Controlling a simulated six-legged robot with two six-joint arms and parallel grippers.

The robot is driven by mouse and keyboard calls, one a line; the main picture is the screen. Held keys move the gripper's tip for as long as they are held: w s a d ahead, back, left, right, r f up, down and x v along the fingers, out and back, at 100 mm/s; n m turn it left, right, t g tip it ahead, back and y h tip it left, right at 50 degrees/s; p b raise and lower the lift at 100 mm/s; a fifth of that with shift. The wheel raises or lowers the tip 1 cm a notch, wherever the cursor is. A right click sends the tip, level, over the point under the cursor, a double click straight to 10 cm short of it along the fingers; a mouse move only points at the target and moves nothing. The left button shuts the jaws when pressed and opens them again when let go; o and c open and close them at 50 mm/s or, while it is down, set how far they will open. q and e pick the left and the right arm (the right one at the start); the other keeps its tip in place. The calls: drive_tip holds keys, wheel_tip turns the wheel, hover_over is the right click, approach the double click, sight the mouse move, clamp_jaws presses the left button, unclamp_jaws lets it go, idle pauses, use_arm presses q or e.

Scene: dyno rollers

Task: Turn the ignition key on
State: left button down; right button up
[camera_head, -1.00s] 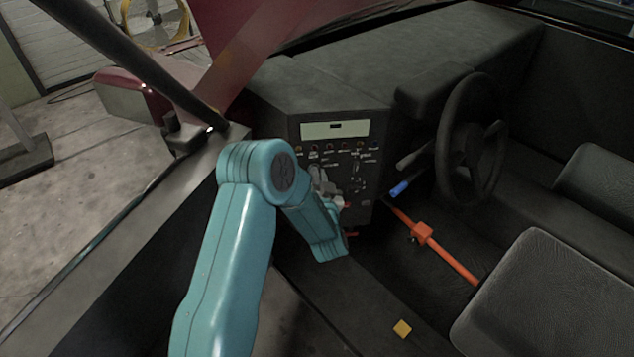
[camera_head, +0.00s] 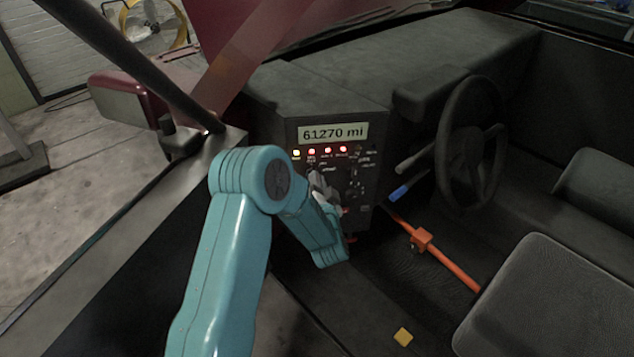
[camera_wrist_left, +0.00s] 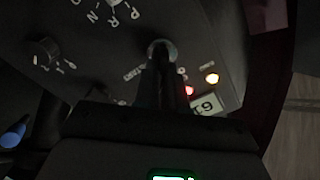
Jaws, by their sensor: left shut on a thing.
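My left gripper (camera_head: 322,188) reaches in from the left to the face of the dark dashboard panel (camera_head: 360,180). In the left wrist view its dark fingers (camera_wrist_left: 160,85) are shut at a round metal ignition switch (camera_wrist_left: 161,48), where they hold the key. The key itself is mostly hidden between the fingers. The panel's display (camera_head: 333,133) is lit and reads "61270 mi". A row of warning lights (camera_head: 327,150) under it glows red and yellow. My right gripper is in neither view.
A steering wheel (camera_head: 468,145) and a blue-tipped lever (camera_head: 399,192) are right of the panel. An orange bar (camera_head: 450,266) crosses the footwell. A seat (camera_head: 545,300) is at the lower right. In the wrist view, a knob (camera_wrist_left: 45,52) and gear letters (camera_wrist_left: 108,12) are near the fingers.

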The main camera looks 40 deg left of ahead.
use_arm(q)
drive_tip(key=shift+r, duration=0.2)
drive_tip(key=c, duration=1.2)
unclamp_jaws()
drive_tip(key=shift+w, duration=0.1)
drive_tip(key=shift+f, duration=0.15)
drive_tip(key=b+v, duration=0.2)
drive_tip(key=v, duration=1.4)
drive_tip(key=shift+d, duration=0.1)
